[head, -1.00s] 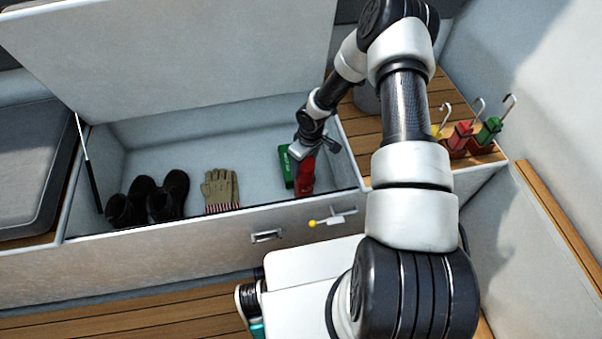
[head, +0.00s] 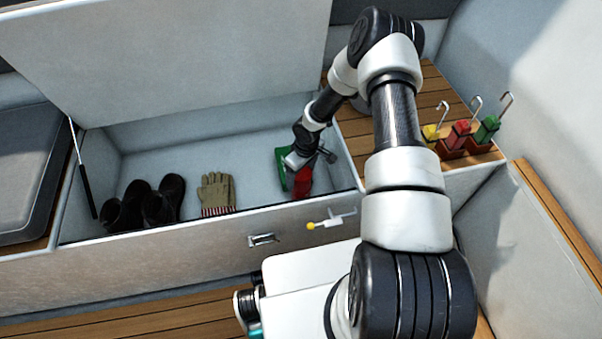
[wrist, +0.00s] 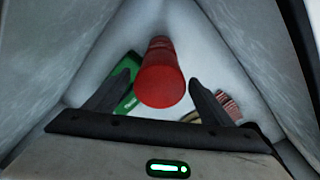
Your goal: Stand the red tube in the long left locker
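The red tube (head: 303,183) is at the right end of the open long locker (head: 150,228), beside a green box (head: 282,168). It looks roughly upright; its foot is hidden behind the front wall. My gripper (head: 313,162) is down in the locker at the tube's upper part. In the wrist view the tube (wrist: 160,85) shows its round end between the two dark fingers of my gripper (wrist: 160,77). The fingers are spread, with narrow gaps on both sides of the tube.
Dark boots (head: 145,203) and a tan glove (head: 216,193) lie in the locker to the left. The raised lid (head: 170,50) stands behind. Yellow, red and green hooked items (head: 460,133) sit on the wooden top at right. The locker's middle floor is clear.

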